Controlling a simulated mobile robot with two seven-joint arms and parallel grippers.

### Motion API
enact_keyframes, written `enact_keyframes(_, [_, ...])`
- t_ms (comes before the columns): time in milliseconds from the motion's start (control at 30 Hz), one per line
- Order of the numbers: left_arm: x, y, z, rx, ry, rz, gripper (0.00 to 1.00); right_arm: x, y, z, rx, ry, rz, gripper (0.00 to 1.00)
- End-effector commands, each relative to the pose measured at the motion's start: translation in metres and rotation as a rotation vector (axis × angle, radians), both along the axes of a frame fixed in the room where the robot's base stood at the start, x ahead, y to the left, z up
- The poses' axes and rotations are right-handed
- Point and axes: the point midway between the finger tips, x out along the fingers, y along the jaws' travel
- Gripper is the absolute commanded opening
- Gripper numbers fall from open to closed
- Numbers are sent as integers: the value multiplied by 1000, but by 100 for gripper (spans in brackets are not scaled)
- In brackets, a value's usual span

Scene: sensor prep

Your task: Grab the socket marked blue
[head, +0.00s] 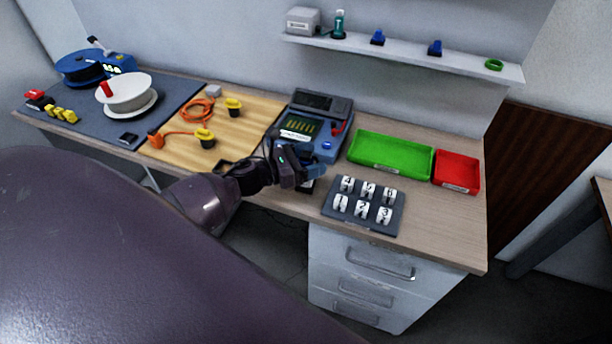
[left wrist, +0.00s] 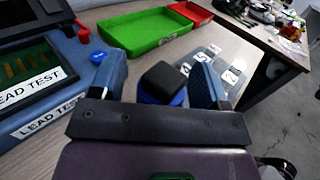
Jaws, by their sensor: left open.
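The socket marked blue (left wrist: 163,80) is a black block on a round blue base. In the left wrist view it is between the two blue fingers of my left gripper (left wrist: 157,72), with a gap showing on the left and its right side close to the right finger. I cannot tell whether that finger touches it. The jaws are open. In the head view my left gripper (head: 305,170) is low over the table's front part, just in front of the lead tester (head: 327,146), and largely hides the socket. My right gripper is not in view.
A green tray (head: 391,170) and a red tray (head: 458,186) stand to the right. A dark board with numbered white pieces (head: 340,222) lies in front of them. A wooden mat (head: 180,140) with orange leads is to the left. A shelf (head: 400,53) hangs above.

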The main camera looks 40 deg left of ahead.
Motion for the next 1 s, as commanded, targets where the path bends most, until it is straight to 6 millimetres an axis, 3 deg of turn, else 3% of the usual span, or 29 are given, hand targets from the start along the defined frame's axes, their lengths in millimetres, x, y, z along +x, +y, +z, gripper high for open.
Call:
enact_keyframes(300, [3,-2,-1,0,1,1,68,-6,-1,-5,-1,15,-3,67])
enact_keyframes(733, [3,-2,-1,0,1,0,2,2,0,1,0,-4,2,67])
enact_keyframes(1000, [3,-2,1,0,0,0,0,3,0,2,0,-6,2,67])
